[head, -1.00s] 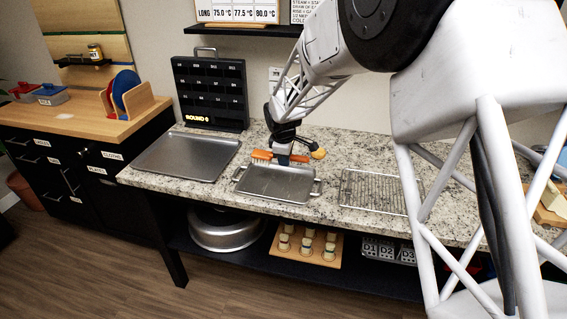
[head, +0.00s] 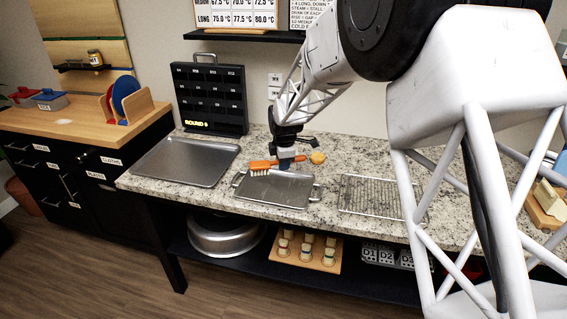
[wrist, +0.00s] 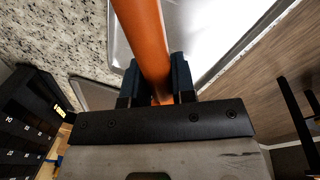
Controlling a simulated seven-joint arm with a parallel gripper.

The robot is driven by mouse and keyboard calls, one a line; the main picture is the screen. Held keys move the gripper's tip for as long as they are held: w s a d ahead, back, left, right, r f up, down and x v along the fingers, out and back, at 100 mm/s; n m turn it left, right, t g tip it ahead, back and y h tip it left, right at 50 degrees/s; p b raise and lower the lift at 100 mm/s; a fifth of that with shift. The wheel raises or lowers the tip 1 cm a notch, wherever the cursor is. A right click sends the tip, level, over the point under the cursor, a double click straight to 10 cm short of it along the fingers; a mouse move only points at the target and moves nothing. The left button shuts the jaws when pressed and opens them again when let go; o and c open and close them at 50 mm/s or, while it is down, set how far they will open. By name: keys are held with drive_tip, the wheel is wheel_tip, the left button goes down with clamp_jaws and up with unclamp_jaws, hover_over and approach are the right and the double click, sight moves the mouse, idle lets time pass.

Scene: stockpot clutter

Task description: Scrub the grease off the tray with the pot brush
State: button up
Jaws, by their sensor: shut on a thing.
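The pot brush (head: 262,164) has an orange handle and pale bristles at its left end. My gripper (head: 286,164) is shut on its handle, which also shows between the fingers in the wrist view (wrist: 146,45). The brush lies about level above the back part of the handled metal tray (head: 275,190). The bristles hang over the tray's back left; I cannot tell whether they touch it. No grease can be made out on the visible tray surface.
A larger flat sheet pan (head: 187,162) lies to the left on the granite counter. A wire rack (head: 375,194) lies to the right. A black slotted case (head: 210,98) stands at the back. A yellowish round thing (head: 318,157) is just right of my gripper.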

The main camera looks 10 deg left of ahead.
sight(281, 185)
drive_tip(key=n, duration=0.3)
drive_tip(key=shift+w+a+y, duration=0.2)
drive_tip(key=shift+w+y, duration=0.1)
drive_tip(key=shift+w, duration=0.1)
drive_tip(key=shift+n, duration=0.3)
drive_tip(key=shift+f, duration=0.1)
drive_tip(key=shift+s+d+x, duration=0.15)
drive_tip(key=shift+s+x, duration=0.05)
drive_tip(key=shift+x, duration=0.95)
drive_tip(key=shift+s+d+x, duration=0.15)
drive_tip(key=shift+x, duration=1)
drive_tip(key=shift+s+d+x, duration=0.15)
drive_tip(key=shift+s+x, duration=0.05)
drive_tip(key=shift+x, duration=0.9)
drive_tip(key=shift+w+f, duration=0.55)
drive_tip(key=shift+f, duration=0.05)
drive_tip(key=shift+w, duration=1.15)
drive_tip(key=shift+s, duration=1.75)
drive_tip(key=shift+w+a+v, duration=0.2)
drive_tip(key=shift+v, duration=1.1)
drive_tip(key=shift+w+a+v, duration=0.15)
drive_tip(key=shift+w+v, duration=0.05)
drive_tip(key=shift+v, duration=1.1)
drive_tip(key=shift+w+a+v, duration=0.2)
drive_tip(key=shift+v, duration=1.1)
drive_tip(key=shift+w+r, duration=0.1)
drive_tip(key=shift+r, duration=0.05)
